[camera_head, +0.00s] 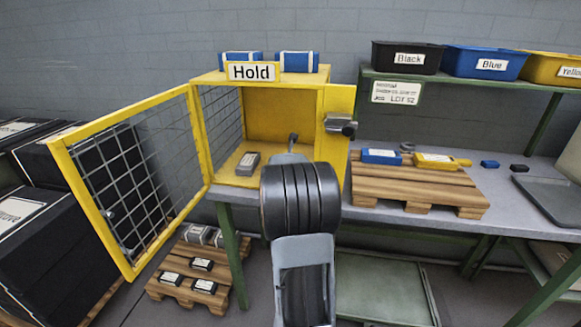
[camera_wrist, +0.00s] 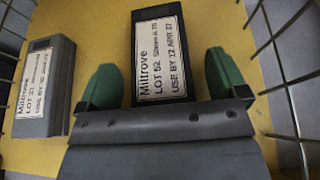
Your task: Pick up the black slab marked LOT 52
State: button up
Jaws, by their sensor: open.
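The black slab (camera_wrist: 160,48) lies on the yellow floor of the cage in the wrist view, its white label reading LOT 52 and USE BY 12 APR 27. My gripper (camera_wrist: 163,62) is open, with one green fingertip on each side of the slab's near end. A gap shows between each fingertip and the slab. In the camera_head view my arm hides the slab and the fingertips inside the yellow cage (camera_head: 208,78) marked Hold.
A grey labelled slab (camera_wrist: 46,88) lies left of my gripper; it also shows in the cage (camera_head: 248,163). Wire mesh stands close on the right in the wrist view. The mesh door (camera_head: 125,180) is swung open left. A wooden pallet (camera_head: 415,187) stands right.

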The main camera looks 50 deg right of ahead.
jog(key=c, duration=1.2)
